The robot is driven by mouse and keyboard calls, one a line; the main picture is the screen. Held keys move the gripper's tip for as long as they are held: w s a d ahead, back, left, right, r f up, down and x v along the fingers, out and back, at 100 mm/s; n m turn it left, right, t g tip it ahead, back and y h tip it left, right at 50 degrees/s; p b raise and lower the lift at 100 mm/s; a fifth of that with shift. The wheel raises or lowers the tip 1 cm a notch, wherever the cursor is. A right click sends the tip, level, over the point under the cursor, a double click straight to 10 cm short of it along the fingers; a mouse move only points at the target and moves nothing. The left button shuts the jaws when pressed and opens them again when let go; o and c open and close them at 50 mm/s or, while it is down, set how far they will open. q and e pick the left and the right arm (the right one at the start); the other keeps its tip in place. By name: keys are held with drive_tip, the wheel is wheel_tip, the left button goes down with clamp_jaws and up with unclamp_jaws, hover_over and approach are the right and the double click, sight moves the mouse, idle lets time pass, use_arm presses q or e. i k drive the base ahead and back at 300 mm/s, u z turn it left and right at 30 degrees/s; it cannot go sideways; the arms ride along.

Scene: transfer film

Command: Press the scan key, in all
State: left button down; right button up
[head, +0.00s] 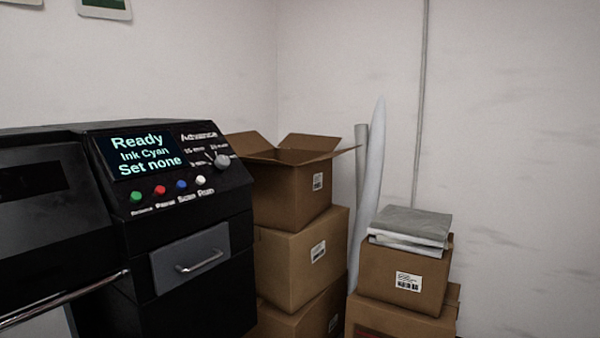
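A black machine (200,230) stands at the left of the head view. Its sloped panel has a row of round keys: green (136,196), red (160,190), blue (182,185) and white (201,180). The small label under the blue key seems to read "Scan"; the other labels are hard to read. The lit screen (143,155) above the keys reads "Ready", "Ink Cyan", "Set none". A grey knob (222,161) sits to the right of the screen, under the word "Advance". Neither of my grippers is in view.
Below the keys is a grey drawer front (190,258) with a handle. A metal bar (65,298) runs along the machine's lower left. Stacked cardboard boxes (300,258) stand close on its right, the top one open. More boxes (405,275) carry grey packets (412,224).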

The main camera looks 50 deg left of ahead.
sight(181, 185)
drive_tip(key=u, duration=0.45)
drive_tip(key=i, duration=1.45)
drive_tip(key=u, duration=1.75)
drive_tip(key=i, duration=0.5)
drive_tip(key=u, duration=0.4)
